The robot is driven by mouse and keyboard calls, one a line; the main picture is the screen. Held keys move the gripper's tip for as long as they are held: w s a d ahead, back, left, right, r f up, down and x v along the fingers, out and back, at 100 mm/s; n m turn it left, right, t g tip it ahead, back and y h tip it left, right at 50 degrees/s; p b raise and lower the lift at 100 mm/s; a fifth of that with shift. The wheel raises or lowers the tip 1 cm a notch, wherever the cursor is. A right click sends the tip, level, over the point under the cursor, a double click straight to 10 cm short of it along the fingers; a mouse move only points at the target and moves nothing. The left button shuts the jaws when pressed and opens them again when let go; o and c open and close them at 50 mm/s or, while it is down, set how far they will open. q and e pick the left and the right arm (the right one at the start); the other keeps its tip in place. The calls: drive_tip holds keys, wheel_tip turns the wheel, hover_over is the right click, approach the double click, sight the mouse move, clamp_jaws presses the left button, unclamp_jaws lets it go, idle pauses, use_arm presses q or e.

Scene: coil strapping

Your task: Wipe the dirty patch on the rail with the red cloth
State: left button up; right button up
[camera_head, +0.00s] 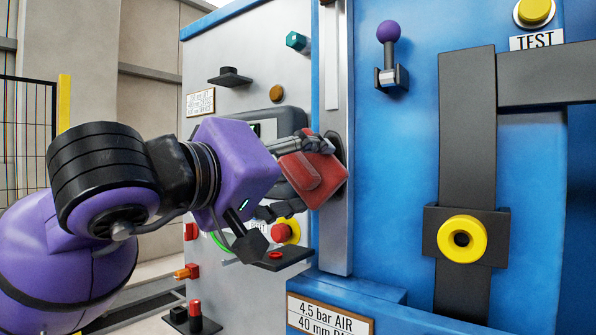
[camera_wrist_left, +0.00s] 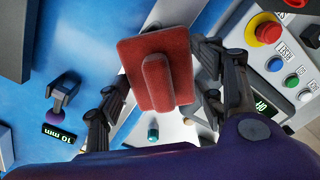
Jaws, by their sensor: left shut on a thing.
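The red cloth (camera_head: 316,184) is a pad with a raised grip. My left gripper (camera_head: 302,176) is shut on it, with a finger on either side. In the left wrist view the cloth (camera_wrist_left: 134,60) shows between the fingers, in front of the pale rail. The rail (camera_head: 336,238) is a vertical grey metal strip at the edge of the blue machine. A dark dirty patch (camera_head: 338,143) shows on the rail, partly hidden behind the cloth. The cloth is at the patch; I cannot tell whether it touches. My right gripper is not in view.
A red stop button (camera_head: 279,233) on a yellow base and a grey control box lie close behind my left gripper. A purple-knobbed lever (camera_head: 388,32) and a yellow ring (camera_head: 461,239) are on the blue panel to the right. A blue ledge (camera_head: 362,287) lies below the rail.

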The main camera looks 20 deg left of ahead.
use_arm(q)
drive_tip(key=shift+w, duration=0.2)
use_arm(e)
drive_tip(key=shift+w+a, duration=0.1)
use_arm(q)
drive_tip(key=shift+w+d, duration=0.1)
drive_tip(key=shift+w, duration=0.15)
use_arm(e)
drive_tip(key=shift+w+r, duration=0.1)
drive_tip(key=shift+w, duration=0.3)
use_arm(q)
drive_tip(key=shift+w+d, duration=0.1)
drive_tip(key=shift+w, duration=0.1)
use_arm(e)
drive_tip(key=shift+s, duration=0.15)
